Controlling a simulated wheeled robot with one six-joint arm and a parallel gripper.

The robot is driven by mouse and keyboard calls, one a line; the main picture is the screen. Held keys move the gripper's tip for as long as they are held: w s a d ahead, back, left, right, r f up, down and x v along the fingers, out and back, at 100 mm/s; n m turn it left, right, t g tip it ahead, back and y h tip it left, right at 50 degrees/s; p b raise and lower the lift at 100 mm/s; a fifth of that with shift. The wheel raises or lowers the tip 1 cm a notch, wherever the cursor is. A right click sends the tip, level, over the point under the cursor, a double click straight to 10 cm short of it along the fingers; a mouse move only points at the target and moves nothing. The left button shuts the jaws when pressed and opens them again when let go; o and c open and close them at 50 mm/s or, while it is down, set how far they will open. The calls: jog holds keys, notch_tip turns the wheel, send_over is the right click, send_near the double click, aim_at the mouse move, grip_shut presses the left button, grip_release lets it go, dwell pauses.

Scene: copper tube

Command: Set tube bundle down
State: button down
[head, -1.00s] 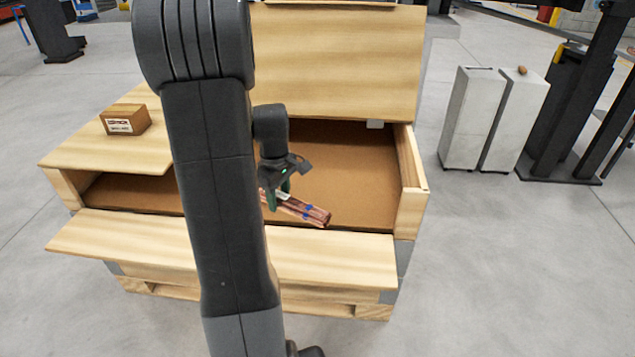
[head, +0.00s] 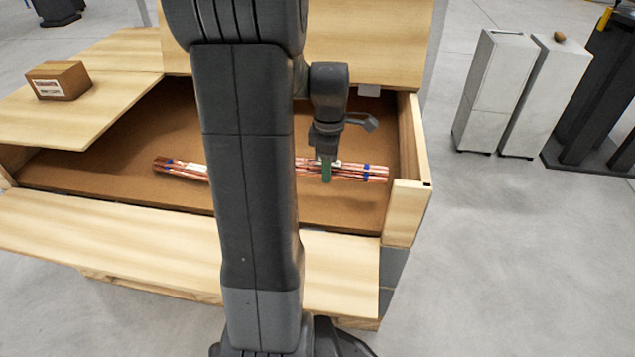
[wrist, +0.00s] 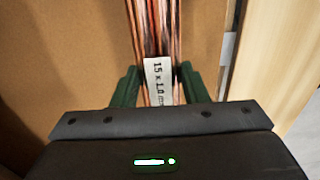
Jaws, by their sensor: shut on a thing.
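The copper tube bundle (head: 357,172) lies lengthwise across the wooden crate (head: 405,212), with blue bands near its ends and a white label. My arm hides its middle in the head view. My gripper (head: 327,172) is shut on the bundle toward its right part. In the wrist view the green fingers of my gripper (wrist: 157,90) stand on both sides of the bundle (wrist: 152,35), by the label (wrist: 158,80). The bundle is inside the crate walls, over the brown floor (head: 340,211). I cannot tell whether it touches the floor.
A small brown box (head: 60,81) sits on the crate's left wooden panel (head: 110,50). The crate's right wall (head: 411,140) is close to the bundle's right end. Two grey-white cabinets (head: 497,90) stand on the floor to the right. The crate floor around the bundle is clear.

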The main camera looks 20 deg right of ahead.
aim_at(327, 195)
jog(key=shift+f+b, duration=1.15)
jog(key=shift+f, duration=2.05)
jog(key=shift+f, duration=0.1)
jog(key=c, duration=0.8)
grip_release()
jog(key=shift+c, duration=0.2)
notch_tip(327, 195, up, 12)
jog(key=p, duration=0.4)
jog(key=shift+p, duration=0.35)
